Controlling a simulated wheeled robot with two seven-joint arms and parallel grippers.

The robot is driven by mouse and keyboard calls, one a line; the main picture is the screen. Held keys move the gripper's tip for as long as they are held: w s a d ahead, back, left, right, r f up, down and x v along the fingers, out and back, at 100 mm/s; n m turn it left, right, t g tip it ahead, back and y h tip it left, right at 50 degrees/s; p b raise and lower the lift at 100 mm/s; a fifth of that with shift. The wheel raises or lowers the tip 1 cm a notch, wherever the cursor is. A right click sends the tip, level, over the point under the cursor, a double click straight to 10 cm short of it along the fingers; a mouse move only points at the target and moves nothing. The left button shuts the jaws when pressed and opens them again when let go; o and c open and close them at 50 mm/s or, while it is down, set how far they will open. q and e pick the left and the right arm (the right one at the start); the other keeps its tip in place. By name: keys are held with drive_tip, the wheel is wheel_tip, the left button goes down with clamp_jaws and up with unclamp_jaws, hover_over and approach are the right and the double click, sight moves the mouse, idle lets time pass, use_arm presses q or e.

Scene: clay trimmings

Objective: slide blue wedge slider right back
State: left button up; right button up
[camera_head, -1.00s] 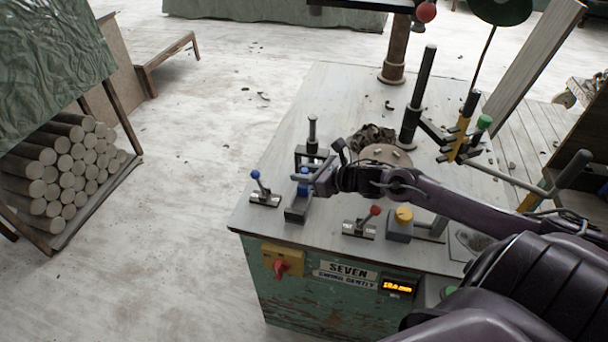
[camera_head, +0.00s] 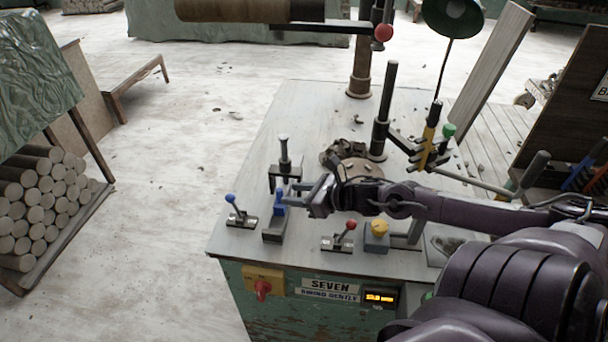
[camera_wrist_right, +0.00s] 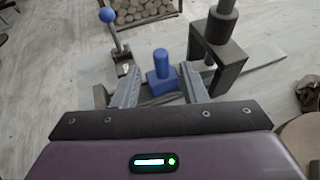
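The blue wedge slider (camera_head: 279,202) stands on a small dark base near the front left of the machine's grey top. In the right wrist view the blue slider (camera_wrist_right: 162,76) shows a round knob on a block. My right gripper (camera_head: 297,190) reaches in from the right beside the slider. In the right wrist view its two fingers (camera_wrist_right: 160,90) are apart, with the slider between their tips or just beyond; contact cannot be told. My left gripper is not in view.
A blue-knobbed lever (camera_head: 240,213) stands left of the slider, and a dark bracket with a post (camera_head: 284,165) behind it. A red-knobbed lever (camera_head: 341,238) and a yellow knob (camera_head: 378,229) stand to the right. A round disc (camera_head: 360,169) lies behind my right arm.

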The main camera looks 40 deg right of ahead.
drive_tip(key=shift+p+v, duration=0.3)
drive_tip(key=shift+v, duration=0.85)
drive_tip(key=shift+c, duration=0.3)
